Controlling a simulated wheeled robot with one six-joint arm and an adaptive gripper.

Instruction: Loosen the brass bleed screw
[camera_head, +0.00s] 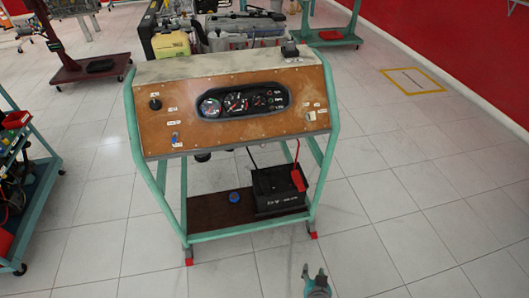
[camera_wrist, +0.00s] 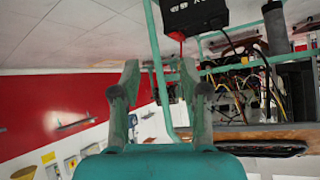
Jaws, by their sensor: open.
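I cannot make out the brass bleed screw in either view. An engine trainer stand (camera_head: 165,75) with a green tube frame and a brown instrument panel (camera_head: 230,130) stands ahead of me. My gripper (camera_head: 314,273) is at the bottom of the head view, in front of the stand and apart from it. In the wrist view, which looks upside down, my gripper (camera_wrist: 158,75) has its two fingers spread with nothing between them. Engine parts, hoses and wires (camera_wrist: 240,95) of the trainer show to the right of the fingers.
A black battery (camera_head: 280,192) with a red clamp (camera_head: 298,180) and a small blue object (camera_head: 234,197) sit on the stand's lower shelf (camera_head: 207,212). A green cart (camera_head: 35,200) stands at the left. Tiled floor to the right is free up to the red wall (camera_head: 460,50).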

